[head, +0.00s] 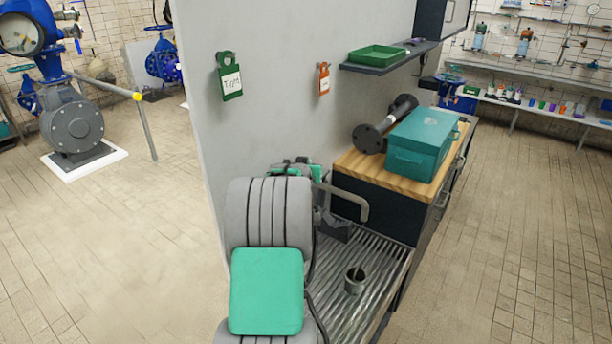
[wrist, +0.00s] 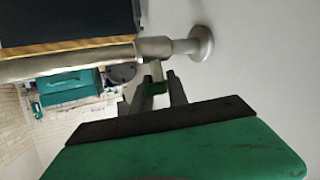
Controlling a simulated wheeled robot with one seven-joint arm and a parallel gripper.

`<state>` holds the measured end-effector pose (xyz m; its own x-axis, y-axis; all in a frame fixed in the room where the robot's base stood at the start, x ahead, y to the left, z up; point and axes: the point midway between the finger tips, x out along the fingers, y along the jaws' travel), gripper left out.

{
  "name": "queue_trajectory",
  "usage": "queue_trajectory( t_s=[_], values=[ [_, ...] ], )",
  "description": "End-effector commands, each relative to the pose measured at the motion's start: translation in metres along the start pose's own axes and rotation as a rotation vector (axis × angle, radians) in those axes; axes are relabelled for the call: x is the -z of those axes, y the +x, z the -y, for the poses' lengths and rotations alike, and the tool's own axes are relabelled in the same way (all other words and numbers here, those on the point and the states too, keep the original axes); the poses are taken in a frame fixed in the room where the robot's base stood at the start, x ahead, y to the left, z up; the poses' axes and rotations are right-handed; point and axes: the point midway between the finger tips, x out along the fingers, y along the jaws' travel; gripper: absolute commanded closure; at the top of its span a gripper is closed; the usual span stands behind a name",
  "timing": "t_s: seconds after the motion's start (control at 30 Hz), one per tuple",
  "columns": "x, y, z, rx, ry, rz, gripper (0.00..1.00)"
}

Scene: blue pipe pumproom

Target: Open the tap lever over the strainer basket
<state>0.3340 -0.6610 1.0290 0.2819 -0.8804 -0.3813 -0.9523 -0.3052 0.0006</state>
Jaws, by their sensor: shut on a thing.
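The metal tap shows in the wrist view as a grey pipe (wrist: 110,58) with a round flange on the wall. Its bent spout (head: 352,196) hangs over the ribbed metal drainer in the head view. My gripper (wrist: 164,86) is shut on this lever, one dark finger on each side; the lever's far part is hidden. In the head view my own arm hides most of the tap body and lever.
The ribbed drainer (head: 385,268) adjoins a wood-topped cabinet (head: 352,164) bearing a teal toolbox (head: 424,142) and a dark flanged pipe piece (head: 370,137). A grey partition wall (head: 280,100) stands close behind my arm. Open tiled floor lies right and left.

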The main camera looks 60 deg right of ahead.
Motion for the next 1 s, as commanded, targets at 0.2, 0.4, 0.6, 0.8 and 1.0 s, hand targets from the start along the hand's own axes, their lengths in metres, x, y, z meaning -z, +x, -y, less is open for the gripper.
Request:
queue_trajectory(
  t_s=[0.2, 0.4, 0.6, 0.8, 1.0],
  values=[
    [-0.0054, 0.0031, -0.0057, 0.182, -0.076, -0.001, 1.00],
    [-0.0039, 0.0034, -0.0058, 0.357, -0.150, -0.001, 1.00],
    [-0.0015, 0.0027, -0.0053, 0.535, -0.223, 0.002, 1.00],
    [0.0032, 0.0005, -0.0037, 0.702, -0.291, 0.002, 1.00],
    [0.0028, 0.0002, -0.0022, 0.812, -0.335, 0.003, 1.00]
  ],
)
